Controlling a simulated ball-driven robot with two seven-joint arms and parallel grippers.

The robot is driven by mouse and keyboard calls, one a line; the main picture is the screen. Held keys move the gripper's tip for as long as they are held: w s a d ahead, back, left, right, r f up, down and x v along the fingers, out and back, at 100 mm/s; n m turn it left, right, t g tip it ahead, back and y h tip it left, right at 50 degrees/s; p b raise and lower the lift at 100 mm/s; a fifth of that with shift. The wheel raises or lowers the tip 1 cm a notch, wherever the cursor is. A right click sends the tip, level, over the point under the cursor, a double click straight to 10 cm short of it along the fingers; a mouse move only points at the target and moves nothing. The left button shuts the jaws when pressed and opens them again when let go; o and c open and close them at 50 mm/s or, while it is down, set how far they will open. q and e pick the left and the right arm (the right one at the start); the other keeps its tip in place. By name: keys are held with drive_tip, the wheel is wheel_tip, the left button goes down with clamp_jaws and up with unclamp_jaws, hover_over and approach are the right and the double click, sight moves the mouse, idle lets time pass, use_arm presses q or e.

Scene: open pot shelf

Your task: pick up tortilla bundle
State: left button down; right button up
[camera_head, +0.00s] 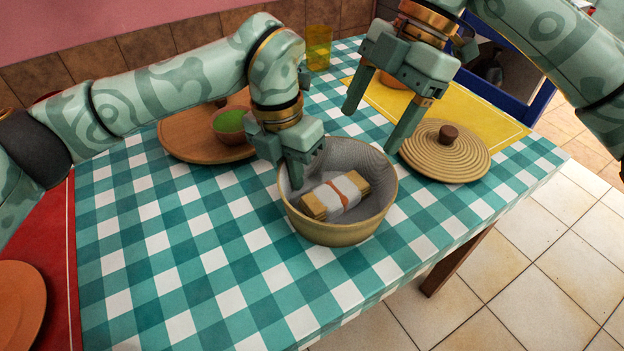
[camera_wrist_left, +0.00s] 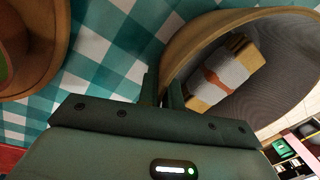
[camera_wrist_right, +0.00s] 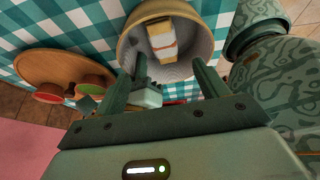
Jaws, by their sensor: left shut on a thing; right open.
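The tortilla bundle (camera_head: 338,197), pale stacked tortillas in a white wrap with a reddish tie, lies inside a round tan basket (camera_head: 335,234) with a grey cloth lining. It also shows in the left wrist view (camera_wrist_left: 224,76) and the right wrist view (camera_wrist_right: 162,40). My left gripper (camera_head: 298,178) is at the basket's left far rim. Its fingers (camera_wrist_left: 163,84) are close together, one each side of the rim, shut on it. My right gripper (camera_head: 370,124) is open and empty, above and behind the basket, fingers pointing down. In its wrist view the bundle appears beyond the fingers (camera_wrist_right: 168,66).
A woven lid (camera_head: 445,160) with a brown knob lies right of the basket. A wooden board (camera_head: 185,140) with a green-filled bowl (camera_head: 231,124) is at back left. A yellow glass (camera_head: 318,48) stands behind. The checked table front (camera_head: 215,270) is clear.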

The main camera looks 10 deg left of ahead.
drive_tip(key=r, duration=0.1)
hover_over(337, 189)
drive_tip(key=w+d, duration=0.2)
wheel_tip(337, 189, down, 6)
drive_tip(key=shift+s+a+r, duration=0.1)
drive_tip(key=shift+a, duration=0.05)
drive_tip(key=shift+h, duration=0.3)
drive_tip(key=shift+x, duration=3)
drive_tip(key=shift+s+f, duration=0.1)
drive_tip(key=shift+f, duration=0.15)
drive_tip(key=shift+c, duration=0.3)
drive_tip(key=c, duration=1.1)
drive_tip(key=shift+c, duration=0.2)
drive_tip(key=shift+r, duration=0.15)
